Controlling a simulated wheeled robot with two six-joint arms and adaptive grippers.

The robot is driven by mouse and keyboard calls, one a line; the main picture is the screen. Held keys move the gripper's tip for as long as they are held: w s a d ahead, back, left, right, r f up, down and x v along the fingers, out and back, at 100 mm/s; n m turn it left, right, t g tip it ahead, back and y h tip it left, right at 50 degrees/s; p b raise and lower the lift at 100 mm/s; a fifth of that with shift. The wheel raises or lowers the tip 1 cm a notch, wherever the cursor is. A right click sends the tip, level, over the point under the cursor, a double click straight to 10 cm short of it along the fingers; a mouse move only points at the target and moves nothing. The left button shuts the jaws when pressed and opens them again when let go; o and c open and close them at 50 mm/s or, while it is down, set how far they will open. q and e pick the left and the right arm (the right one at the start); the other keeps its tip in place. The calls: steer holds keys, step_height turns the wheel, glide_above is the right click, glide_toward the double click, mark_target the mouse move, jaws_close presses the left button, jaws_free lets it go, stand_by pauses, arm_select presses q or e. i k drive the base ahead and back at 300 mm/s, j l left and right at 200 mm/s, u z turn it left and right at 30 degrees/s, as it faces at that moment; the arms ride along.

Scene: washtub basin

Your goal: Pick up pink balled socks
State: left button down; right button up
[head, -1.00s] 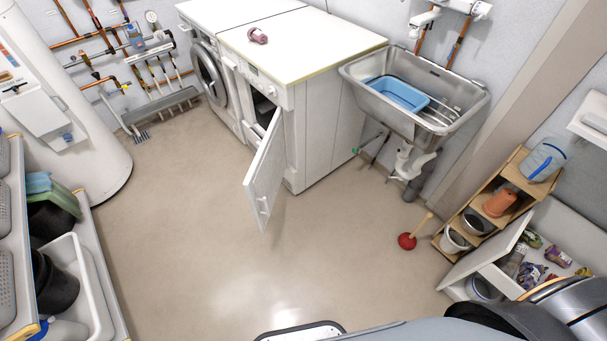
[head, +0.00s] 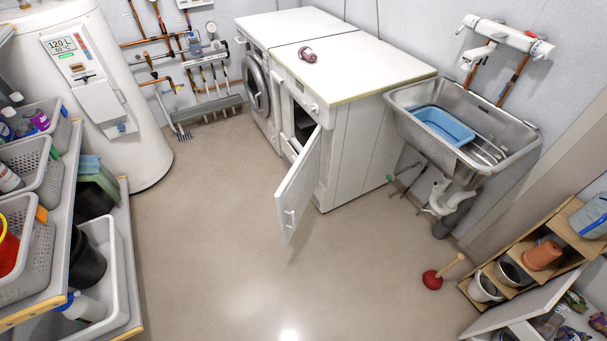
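The pink balled socks (head: 307,54) lie as a small dusty-pink bundle on the white top of the nearer machine (head: 345,68), towards its left side and near the seam with the other machine. Nothing covers them in the head view. Neither of my grippers shows in this view, so nothing of mine is near the socks.
The nearer machine's door (head: 297,190) hangs open into the room. A steel sink (head: 400,98) with a blue basin (head: 443,126) stands to its right. A red plunger (head: 433,280) is on the floor. Shelves with baskets (head: 30,265) line the left. The middle floor (head: 220,235) is clear.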

mark_target(306, 54)
steer(key=i+z, duration=0.1)
steer(key=z, duration=0.35)
steer(key=j+z, duration=0.1)
steer(key=z, duration=0.35)
steer(key=i+j+z, duration=0.1)
steer(key=z, duration=0.35)
steer(key=i+j+z, duration=0.1)
steer(key=j+z, duration=0.25)
steer(key=j, duration=0.35)
steer(key=j+z, duration=0.4)
steer(key=j, duration=3.9)
